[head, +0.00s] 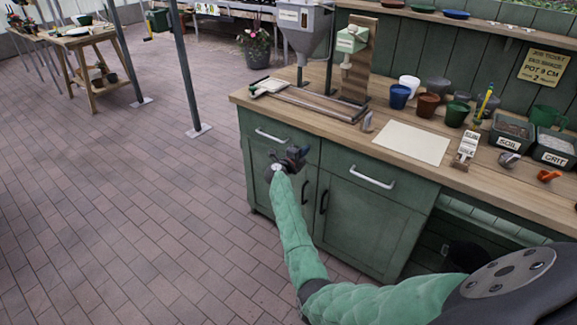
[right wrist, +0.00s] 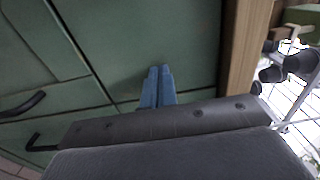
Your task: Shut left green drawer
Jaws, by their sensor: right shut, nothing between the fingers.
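The left green drawer (head: 250,122) is at the top left of the green cabinet under the wooden counter, with a pale bar handle (head: 271,135). Its front looks flush or nearly flush with the cabinet; a small gap cannot be ruled out. My right gripper (head: 299,153) is at the lower right part of this drawer front, covering some of it. In the right wrist view, its blue fingers (right wrist: 158,86) are together and empty, pointing at a green front (right wrist: 150,35). Whether they touch it is unclear. My left gripper is out of view.
The right drawer (head: 350,180) beside it looks shut. Cupboard doors with black handles (head: 323,202) are below. The wooden counter (head: 340,126) overhangs the fronts and carries pots, soil trays and a paper sheet. The brick floor (head: 150,220) to the left is clear.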

